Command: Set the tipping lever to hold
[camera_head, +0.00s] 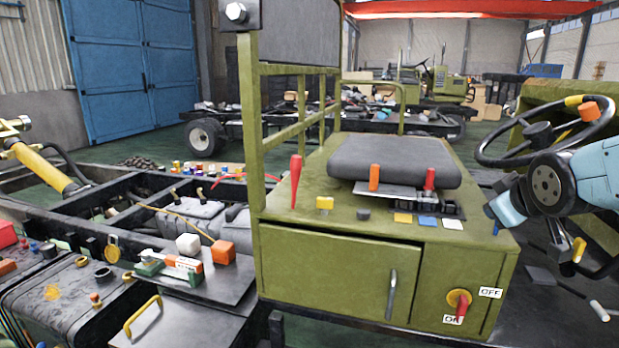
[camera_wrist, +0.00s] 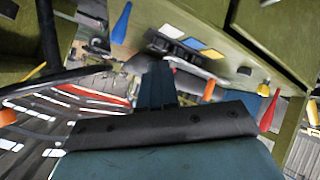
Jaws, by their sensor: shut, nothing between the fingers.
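The olive control console (camera_head: 330,262) carries several levers, and no readable label shows which is the tipping lever. A tall red lever (camera_head: 296,180) stands at its left; it also shows in the wrist view (camera_wrist: 270,110). An orange-handled lever (camera_head: 374,178) and a red-handled lever (camera_head: 429,179) stand before the seat cushion. Yellow (camera_head: 403,218), blue (camera_head: 427,221) and white (camera_head: 452,224) plates lie in front of them. A blue lever (camera_wrist: 122,23) is near the console's edge. My gripper (camera_head: 492,210) is shut and empty, beyond the console's right end, touching no lever visibly.
A black steering wheel (camera_head: 545,131) with an orange knob is close to my arm. A red ON/OFF switch (camera_head: 460,303) is on the console front. An olive post (camera_head: 250,120) rises at the console's left. The seat cushion (camera_head: 392,160) lies behind the levers.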

